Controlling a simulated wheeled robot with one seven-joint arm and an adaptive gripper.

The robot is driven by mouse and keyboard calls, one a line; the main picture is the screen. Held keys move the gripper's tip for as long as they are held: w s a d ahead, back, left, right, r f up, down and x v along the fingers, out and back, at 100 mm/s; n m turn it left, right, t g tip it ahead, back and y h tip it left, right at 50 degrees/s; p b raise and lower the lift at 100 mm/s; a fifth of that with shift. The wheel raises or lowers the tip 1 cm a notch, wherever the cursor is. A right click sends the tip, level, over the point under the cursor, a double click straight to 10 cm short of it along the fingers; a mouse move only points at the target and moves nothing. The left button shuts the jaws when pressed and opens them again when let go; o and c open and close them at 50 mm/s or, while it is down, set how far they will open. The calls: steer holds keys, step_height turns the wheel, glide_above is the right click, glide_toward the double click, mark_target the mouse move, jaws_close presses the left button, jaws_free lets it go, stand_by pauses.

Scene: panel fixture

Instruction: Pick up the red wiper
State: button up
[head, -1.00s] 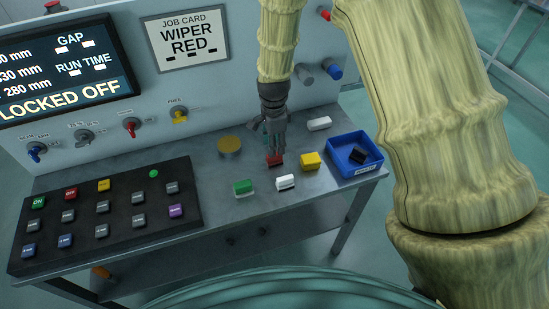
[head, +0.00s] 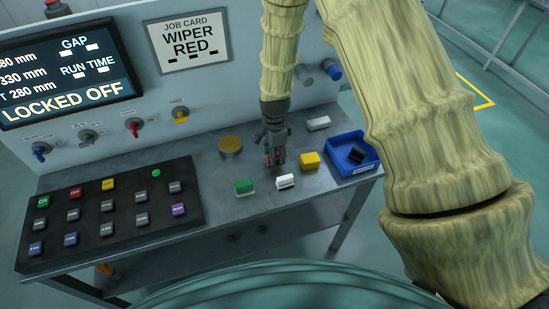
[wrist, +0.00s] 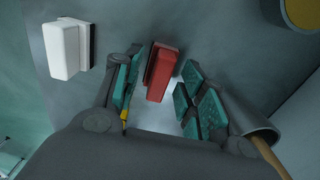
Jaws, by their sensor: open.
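The red wiper (wrist: 161,72) is a red block on the grey table. In the wrist view it stands between the two teal-padded fingers of my gripper (wrist: 158,98), with a gap on each side. In the head view my gripper (head: 275,162) points down over the table, and the wiper is mostly hidden behind its fingers. The gripper is open. The job card (head: 187,39) on the panel reads WIPER RED.
A white block (head: 285,181), a green block (head: 244,187) and a yellow block (head: 310,160) stand close by. Another white block (head: 318,123) lies behind. A blue tray (head: 347,170) holds a dark block. A button panel (head: 122,222) fills the table's left.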

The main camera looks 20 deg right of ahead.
jaws_close()
steer(key=shift+r, duration=0.1)
